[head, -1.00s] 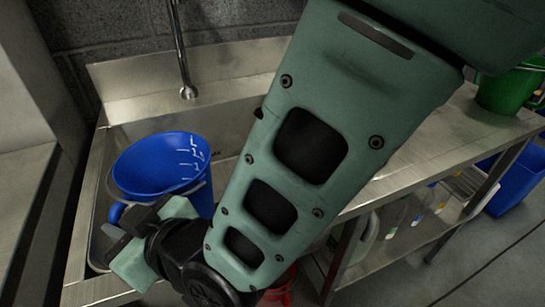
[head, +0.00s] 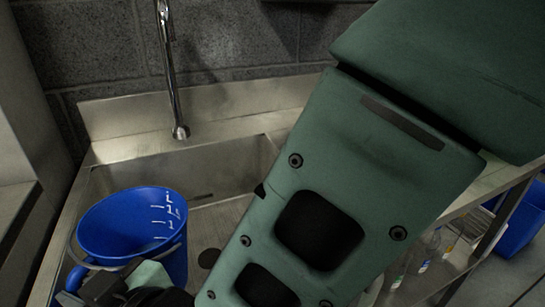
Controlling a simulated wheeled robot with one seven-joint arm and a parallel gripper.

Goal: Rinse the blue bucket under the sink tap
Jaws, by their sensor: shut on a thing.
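The blue bucket (head: 178,262) is at the lower left of the head view, upright or slightly tilted, over the left part of the steel sink (head: 235,160). White level marks show on its inner wall. My gripper (head: 98,287) is at the bucket's near left side, shut on it; the exact contact is partly hidden and cut off by the frame's bottom edge. The tap (head: 180,131) hangs from above, behind and to the right of the bucket's mouth. No water shows at its spout. My green arm hides the right part of the sink.
A grey block wall (head: 100,60) stands behind the sink. A metal counter (head: 15,215) is at the left. At the right, bottles (head: 425,258) stand on a lower shelf, and a blue bin (head: 522,225) is on the floor. The sink floor around the drain is open.

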